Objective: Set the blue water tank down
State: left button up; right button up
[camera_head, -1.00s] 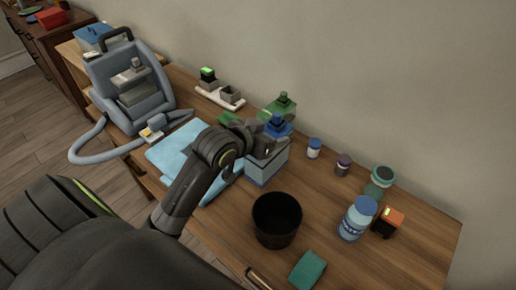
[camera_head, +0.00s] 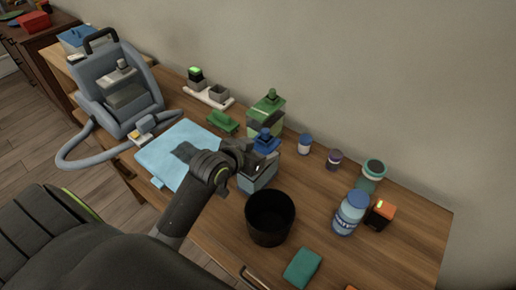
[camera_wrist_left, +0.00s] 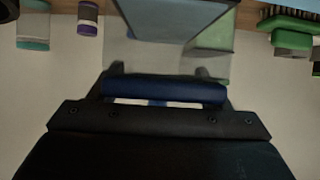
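The blue water tank has a blue top (camera_head: 265,139) and a pale grey-blue body (camera_head: 260,178). It is upright at the middle of the wooden table, between the green tank (camera_head: 265,123) and the black bin. My left gripper (camera_head: 250,157) is shut on its top handle. In the left wrist view the blue handle (camera_wrist_left: 165,90) lies across the gripper (camera_wrist_left: 158,72), with the tank body (camera_wrist_left: 175,20) beyond. The tank's base is low over the table; I cannot tell whether it touches. My right gripper is out of view.
The black bin (camera_head: 270,218) stands close in front of the tank. A light blue cloth (camera_head: 165,158) lies left, beside the grey machine (camera_head: 120,95). A green brush (camera_head: 223,122) lies behind the cloth. Bottles, including a blue-capped one (camera_head: 350,213), stand right.

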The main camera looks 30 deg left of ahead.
pick_arm(q)
jog(key=shift+o, duration=1.3)
jog(key=shift+r, duration=0.15)
jog(key=v, duration=1.2)
jog(key=shift+p, duration=0.45)
